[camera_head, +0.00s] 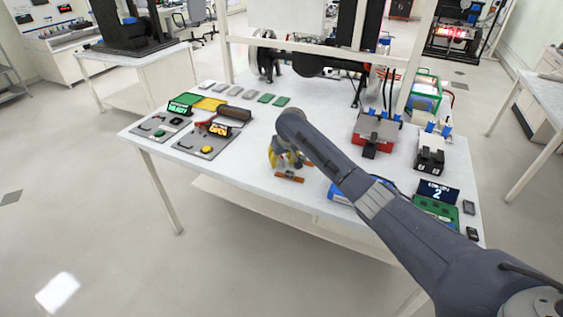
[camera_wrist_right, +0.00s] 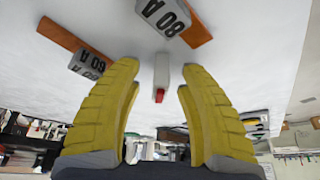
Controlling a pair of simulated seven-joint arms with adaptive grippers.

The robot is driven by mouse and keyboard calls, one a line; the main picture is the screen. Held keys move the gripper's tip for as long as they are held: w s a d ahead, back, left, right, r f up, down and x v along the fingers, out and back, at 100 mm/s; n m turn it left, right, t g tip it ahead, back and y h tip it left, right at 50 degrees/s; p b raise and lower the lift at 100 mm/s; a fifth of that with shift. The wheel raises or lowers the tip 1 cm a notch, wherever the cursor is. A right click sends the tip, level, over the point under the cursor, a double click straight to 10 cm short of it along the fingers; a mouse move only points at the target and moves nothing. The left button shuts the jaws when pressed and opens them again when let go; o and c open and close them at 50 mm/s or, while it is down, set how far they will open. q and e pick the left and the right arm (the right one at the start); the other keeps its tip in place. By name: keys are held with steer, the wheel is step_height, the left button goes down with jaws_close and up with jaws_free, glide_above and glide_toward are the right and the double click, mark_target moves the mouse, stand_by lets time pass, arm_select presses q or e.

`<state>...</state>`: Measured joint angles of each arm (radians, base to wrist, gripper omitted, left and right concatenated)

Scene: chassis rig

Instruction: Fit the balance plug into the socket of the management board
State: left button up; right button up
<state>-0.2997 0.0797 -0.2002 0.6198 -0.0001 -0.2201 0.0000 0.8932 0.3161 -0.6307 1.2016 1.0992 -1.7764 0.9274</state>
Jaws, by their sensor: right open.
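My right gripper (camera_head: 274,158) is over the front middle of the white table, its yellow fingers partly hidden by my arm. In the right wrist view the gripper (camera_wrist_right: 158,80) is open. Between its fingertips shows a small pale block with a red end (camera_wrist_right: 162,78), perhaps the balance plug; I cannot tell whether a finger touches it. A green board (camera_head: 436,210), perhaps the management board, lies at the table's right front beside a dark sign with a 2. Its socket is too small to make out. My left gripper is not in view.
Two grey pieces marked 80 A with orange bars (camera_wrist_right: 178,20) (camera_wrist_right: 88,62) lie close to the fingers. A blue item (camera_head: 340,195) is partly behind my arm. Grey trays (camera_head: 205,140) stand left; a red-and-grey unit (camera_head: 375,133) stands right. The table's left front is clear.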

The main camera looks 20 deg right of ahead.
steer(key=shift+f, duration=0.1)
jaws_close()
stand_by(0.3)
stand_by(0.4)
